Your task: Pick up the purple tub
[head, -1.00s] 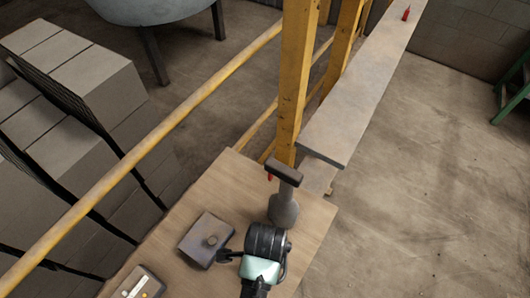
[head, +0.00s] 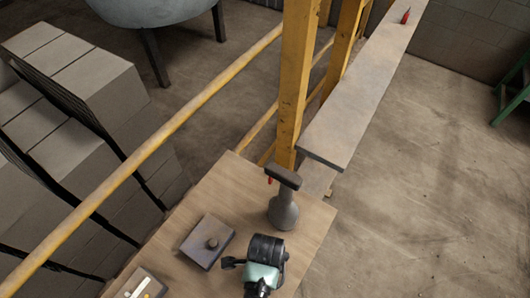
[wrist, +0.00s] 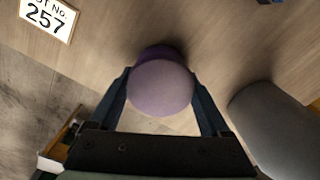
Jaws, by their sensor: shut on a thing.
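The purple tub (wrist: 160,86) shows in the wrist view as a pale purple rounded shape between the two dark fingers. My gripper (wrist: 160,82) is shut on it, with one finger against each side. Wood-grained surface lies behind the tub; I cannot tell whether the tub touches it. In the head view my wrist is over the front of the wooden table (head: 312,222), and the tub is hidden there.
A grey tool with a dark crossbar (head: 284,212) stands close beyond my wrist. A grey plate with a knob (head: 200,240) lies to the left. A yellow post (head: 293,90) and rail rise behind. A label reading 257 (wrist: 47,17) is in the wrist view.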

